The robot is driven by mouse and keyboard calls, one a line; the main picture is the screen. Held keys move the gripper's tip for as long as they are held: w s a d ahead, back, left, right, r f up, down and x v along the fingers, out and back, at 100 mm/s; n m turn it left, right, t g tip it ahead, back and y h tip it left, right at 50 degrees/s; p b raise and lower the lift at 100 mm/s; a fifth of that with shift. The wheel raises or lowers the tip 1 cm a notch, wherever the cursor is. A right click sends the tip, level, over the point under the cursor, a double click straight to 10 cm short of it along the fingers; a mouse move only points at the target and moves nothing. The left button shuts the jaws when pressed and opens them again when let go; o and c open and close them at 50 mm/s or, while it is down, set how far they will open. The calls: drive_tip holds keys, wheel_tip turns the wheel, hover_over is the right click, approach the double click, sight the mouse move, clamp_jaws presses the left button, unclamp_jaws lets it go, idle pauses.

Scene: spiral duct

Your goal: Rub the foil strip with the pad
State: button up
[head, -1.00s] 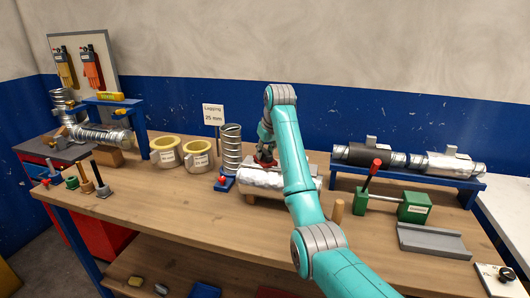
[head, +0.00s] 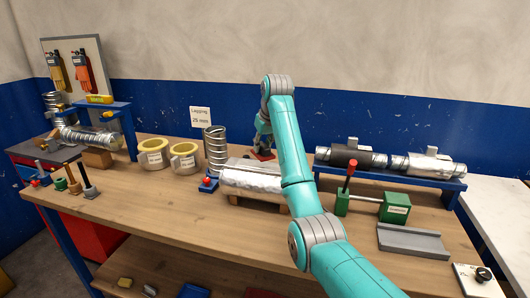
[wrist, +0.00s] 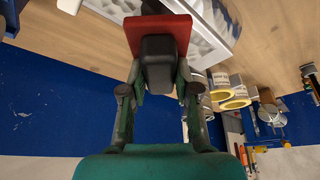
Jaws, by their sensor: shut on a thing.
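My gripper (wrist: 155,95) is shut on the pad (wrist: 172,24), a red plate with a dark grey grip block between the fingers. In the head view the pad (head: 262,155) is at the back edge of a short lagged duct piece (head: 252,190) lying on the bench. The foil strip (head: 250,180) shows as a bright silver band along the top of that piece. In the wrist view the pad hides part of the crinkled white and silver covering (wrist: 207,36). I cannot tell whether the pad touches the foil. My arm hides the piece's right end.
A spiral duct (head: 215,148) stands upright left of the piece, with a small blue and red item (head: 208,184) beside it. Two yellow-rimmed rolls (head: 184,158) are further left.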

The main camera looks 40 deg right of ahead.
drive_tip(key=shift+a+r, duration=0.1)
drive_tip(key=shift+r, duration=2.05)
drive_tip(key=shift+f, duration=0.1)
